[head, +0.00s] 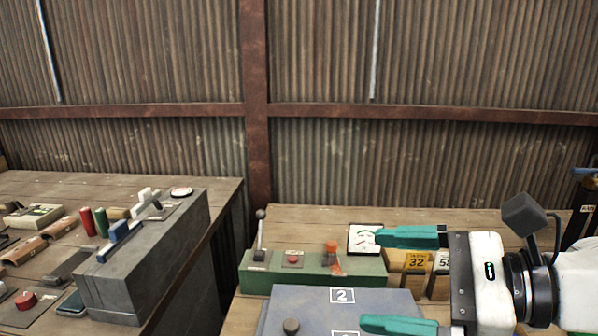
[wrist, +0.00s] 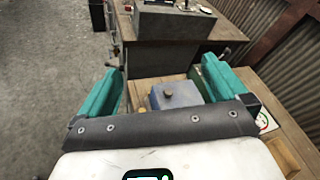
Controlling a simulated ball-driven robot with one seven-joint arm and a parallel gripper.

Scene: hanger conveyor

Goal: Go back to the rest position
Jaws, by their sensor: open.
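My gripper (head: 398,281) shows at the lower right of the head view, with its two teal fingers spread wide apart and nothing between them. It points left, above the right-hand workbench. In the wrist view my gripper (wrist: 160,92) also shows open, with a blue-grey box (wrist: 177,95) visible beyond and between the fingers. That blue-grey box (head: 300,312), marked with a 2 and carrying a dark knob, sits below the fingers in the head view. No contact between the fingers and the box can be made out.
A green control box (head: 259,281) with a lever and red button stands behind the blue-grey box. Number cards (head: 417,262) stand near the upper finger. A grey machine box (head: 105,285) stands on the left bench, past a gap. A corrugated wall (head: 400,165) closes the back.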

